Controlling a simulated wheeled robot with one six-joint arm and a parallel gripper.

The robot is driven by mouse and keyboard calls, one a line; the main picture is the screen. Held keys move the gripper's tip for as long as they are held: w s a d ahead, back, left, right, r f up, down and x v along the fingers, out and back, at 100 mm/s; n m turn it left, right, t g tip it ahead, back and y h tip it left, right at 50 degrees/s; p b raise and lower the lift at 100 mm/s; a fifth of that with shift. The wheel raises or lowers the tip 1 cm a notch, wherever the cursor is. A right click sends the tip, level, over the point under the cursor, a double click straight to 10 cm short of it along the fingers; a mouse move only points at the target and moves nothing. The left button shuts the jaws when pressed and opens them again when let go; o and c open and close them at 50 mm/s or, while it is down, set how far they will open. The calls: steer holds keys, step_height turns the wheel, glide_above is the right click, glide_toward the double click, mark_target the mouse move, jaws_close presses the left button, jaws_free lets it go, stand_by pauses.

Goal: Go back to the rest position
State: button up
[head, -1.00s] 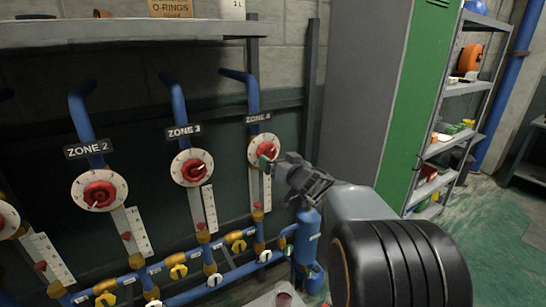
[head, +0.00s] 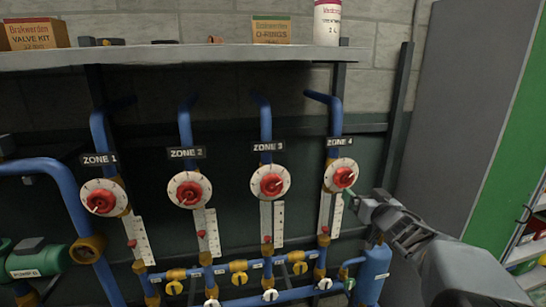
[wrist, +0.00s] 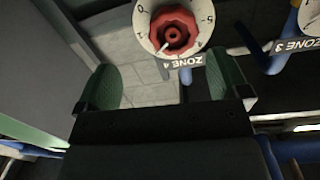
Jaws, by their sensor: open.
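My gripper (head: 352,197) is at the right in the head view, close to the Zone 4 dial (head: 341,175), a white numbered disc with a red knob. In the wrist view my gripper's two green-padded fingers (wrist: 165,85) are spread apart with nothing between them. The Zone 4 dial (wrist: 174,28) shows beyond the fingertips, apart from them. The Zone 3 dial (head: 271,182), Zone 2 dial (head: 189,189) and Zone 1 dial (head: 104,197) stand in a row to the left.
A shelf (head: 200,56) above holds a valve kit box (head: 32,35), an O-rings box (head: 271,30) and a white bottle (head: 327,23). Blue pipes with yellow valves (head: 239,266) run below the dials. A grey cabinet (head: 462,110) stands at the right.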

steer(key=s+d+f+m+g+h, duration=0.35)
steer(key=s+f+g+h, duration=0.35)
steer(key=f, duration=0.3)
steer(key=s+a+f+n+g+y, duration=0.3)
steer(key=s+a+g+y, duration=0.3)
steer(key=s+a, duration=0.9)
steer(key=a+n, duration=0.1)
steer(key=a, duration=0.2)
steer(key=shift+s+f+g, duration=0.15)
steer(key=shift+s+g, duration=0.15)
steer(key=shift+s, duration=0.1)
steer(key=shift+d, duration=0.1)
